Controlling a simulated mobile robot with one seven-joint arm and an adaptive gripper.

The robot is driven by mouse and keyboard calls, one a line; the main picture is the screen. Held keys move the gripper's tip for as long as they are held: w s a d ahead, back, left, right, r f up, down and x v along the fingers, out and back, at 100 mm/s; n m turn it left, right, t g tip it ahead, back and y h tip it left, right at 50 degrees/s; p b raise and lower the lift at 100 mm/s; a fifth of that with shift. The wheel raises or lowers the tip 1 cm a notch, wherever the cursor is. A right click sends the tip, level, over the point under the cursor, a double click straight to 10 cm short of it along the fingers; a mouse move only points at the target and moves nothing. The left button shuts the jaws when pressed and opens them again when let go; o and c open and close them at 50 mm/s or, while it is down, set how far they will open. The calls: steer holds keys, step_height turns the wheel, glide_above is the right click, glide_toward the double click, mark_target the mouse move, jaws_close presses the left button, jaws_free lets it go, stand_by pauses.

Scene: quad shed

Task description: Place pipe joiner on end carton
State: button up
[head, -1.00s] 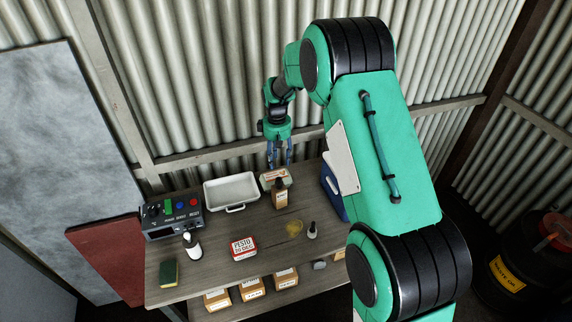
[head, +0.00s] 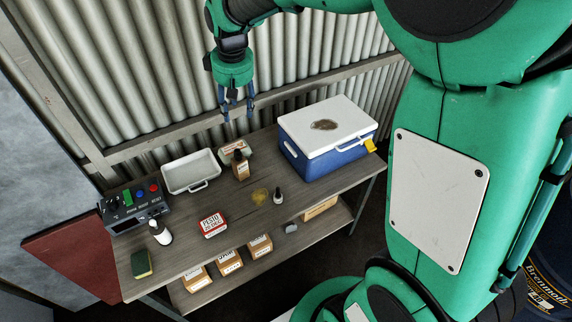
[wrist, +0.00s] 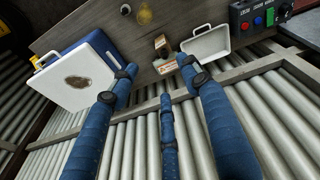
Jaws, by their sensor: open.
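My gripper (head: 237,108) is open and empty, hanging above the back of the bench near the corrugated wall. In the wrist view its blue fingers (wrist: 160,75) are spread with nothing between them. A small grey piece (head: 290,228), which looks like the pipe joiner, lies on the lower shelf, partly under the bench top's front edge. Cartons stand in a row on that shelf: a left one (head: 195,279), a middle one (head: 229,262) and a right one (head: 260,246). Another carton (head: 320,208) lies further right. I cannot tell which is the end carton.
The bench top (head: 180,240) holds a blue cooler (head: 310,160), white tray (head: 190,172), brown bottle (head: 240,166), small box (head: 236,147), pesto tin (head: 213,225), dropper bottle (head: 278,195), white bottle (head: 160,233), sponge (head: 141,265) and control box (head: 135,208). Its front middle is clear.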

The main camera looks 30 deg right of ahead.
steer(key=s+a+r+m+t, duration=0.1)
steer(key=s+r, duration=0.3)
steer(key=s, duration=0.3)
steer(key=s+r+m+t, duration=0.1)
steer(key=s+r, duration=0.2)
steer(key=s, duration=0.5)
steer(key=s+m+t, duration=0.1)
steer(key=s, duration=1.5)
steer(key=shift+a+m, duration=0.3)
steer(key=shift+a, duration=0.15)
steer(key=shift+s, duration=0.1)
step_height(320, 180, down, 6)
steer(key=b, duration=0.6)
